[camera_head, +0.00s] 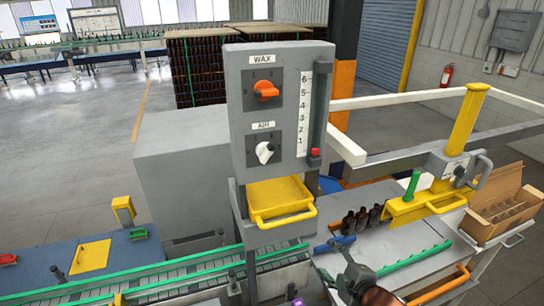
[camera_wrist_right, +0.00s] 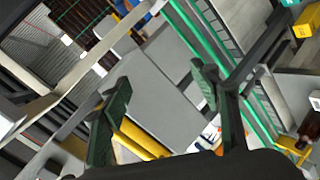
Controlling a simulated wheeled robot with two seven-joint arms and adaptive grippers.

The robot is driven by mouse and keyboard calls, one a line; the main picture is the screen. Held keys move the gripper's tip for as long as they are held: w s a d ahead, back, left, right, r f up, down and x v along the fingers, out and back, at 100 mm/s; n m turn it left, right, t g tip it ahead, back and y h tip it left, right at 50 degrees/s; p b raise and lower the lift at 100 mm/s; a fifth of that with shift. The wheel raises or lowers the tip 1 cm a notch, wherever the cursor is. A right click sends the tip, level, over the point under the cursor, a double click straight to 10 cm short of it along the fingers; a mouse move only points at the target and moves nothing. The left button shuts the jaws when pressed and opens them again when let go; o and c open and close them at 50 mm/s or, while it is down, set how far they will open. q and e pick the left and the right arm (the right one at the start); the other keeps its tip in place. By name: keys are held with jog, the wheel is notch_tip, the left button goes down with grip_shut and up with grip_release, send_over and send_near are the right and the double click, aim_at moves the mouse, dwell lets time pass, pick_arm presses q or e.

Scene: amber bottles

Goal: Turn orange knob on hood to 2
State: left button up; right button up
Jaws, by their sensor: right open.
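The orange knob (camera_head: 265,90) sits under the WAX label on the upright grey hood panel (camera_head: 245,70) in the head view. Its pointer is too small to read surely. A white knob (camera_head: 265,152) under the AIR label is below it. A vertical scale (camera_head: 305,110) marked 1 to 6 runs beside the knobs, with a red marker (camera_head: 315,152) near its bottom. My right gripper (camera_head: 343,272) is low and right of the panel, apart from the knob. In the wrist view its green-padded fingers (camera_wrist_right: 158,95) are spread with nothing held between them. My left gripper is not in view.
A yellow tray (camera_head: 280,197) juts out under the panel. A green-railed conveyor (camera_head: 180,278) runs at lower left. Dark bottles (camera_head: 362,218) stand on the right-hand table beside a yellow bracket (camera_head: 425,205) and cardboard box (camera_head: 500,205). Open air lies in front of the panel.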

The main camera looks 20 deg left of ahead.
jog(key=a+r+n+y, duration=0.1)
jog(key=a+r+n, duration=0.4)
jog(key=r, duration=0.6)
jog(key=s+a+r+n+t+y, duration=0.1)
jog(key=a+r+n, duration=0.4)
jog(key=r+n, duration=0.3)
jog(key=a+r+n+t+y, duration=0.1)
jog(key=a+r+n, duration=0.4)
jog(key=r, duration=1)
jog(key=shift+s+a+r+n, duration=0.15)
jog(key=shift+s+a+n, duration=0.2)
jog(key=shift+n, duration=0.35)
jog(key=n+t, duration=0.2)
jog(key=n, duration=0.2)
send_near(268, 92)
jog(key=p+x, duration=0.2)
jog(key=x, duration=0.6)
jog(key=shift+w+a+p, duration=0.15)
jog(key=shift+w+p, duration=0.05)
jog(key=shift+p, duration=0.1)
jog(key=shift+c, duration=0.7)
